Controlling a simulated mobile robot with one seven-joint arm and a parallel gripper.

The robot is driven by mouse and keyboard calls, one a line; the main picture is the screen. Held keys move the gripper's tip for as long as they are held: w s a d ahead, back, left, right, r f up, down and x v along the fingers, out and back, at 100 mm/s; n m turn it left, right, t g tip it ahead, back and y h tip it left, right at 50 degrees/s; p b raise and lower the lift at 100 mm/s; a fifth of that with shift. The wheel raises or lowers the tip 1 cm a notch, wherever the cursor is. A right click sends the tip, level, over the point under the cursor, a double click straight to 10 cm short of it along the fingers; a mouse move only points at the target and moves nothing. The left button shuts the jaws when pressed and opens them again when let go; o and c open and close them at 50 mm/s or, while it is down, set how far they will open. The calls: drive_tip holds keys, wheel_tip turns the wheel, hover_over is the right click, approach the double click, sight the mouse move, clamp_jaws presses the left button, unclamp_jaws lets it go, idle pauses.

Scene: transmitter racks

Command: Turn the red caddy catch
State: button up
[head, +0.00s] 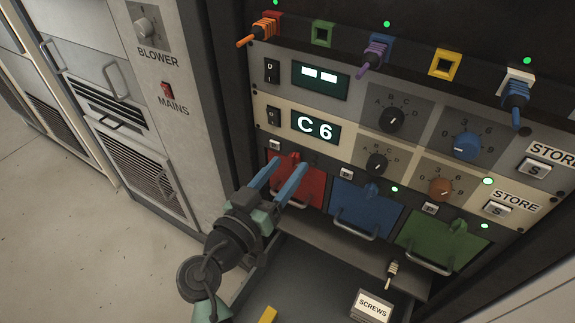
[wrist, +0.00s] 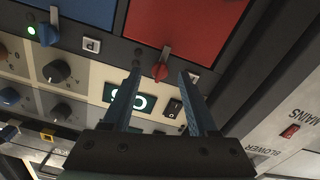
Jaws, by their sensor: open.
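The red caddy (head: 310,187) is the leftmost of three coloured caddies low in the rack. Its red catch (head: 290,160) sits at the caddy's top edge, partly hidden by the fingers in the head view. In the wrist view, the red catch (wrist: 160,70) stands out from the edge of the red panel (wrist: 180,28). My gripper (head: 290,166) is open, with its two blue fingers in front of the red caddy. In the wrist view, my fingertips (wrist: 161,73) are on either side of the catch, with gaps on both sides. I see no contact.
A blue caddy (head: 364,212) and a green caddy (head: 440,245) are to the right, each with its own catch. Knobs and a C6 display (head: 315,129) are above. A screws box (head: 372,306) stands below. The floor at left is clear.

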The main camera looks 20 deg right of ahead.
drive_tip(key=shift+w+d, duration=0.4)
drive_tip(key=shift+d, duration=0.2)
clamp_jaws()
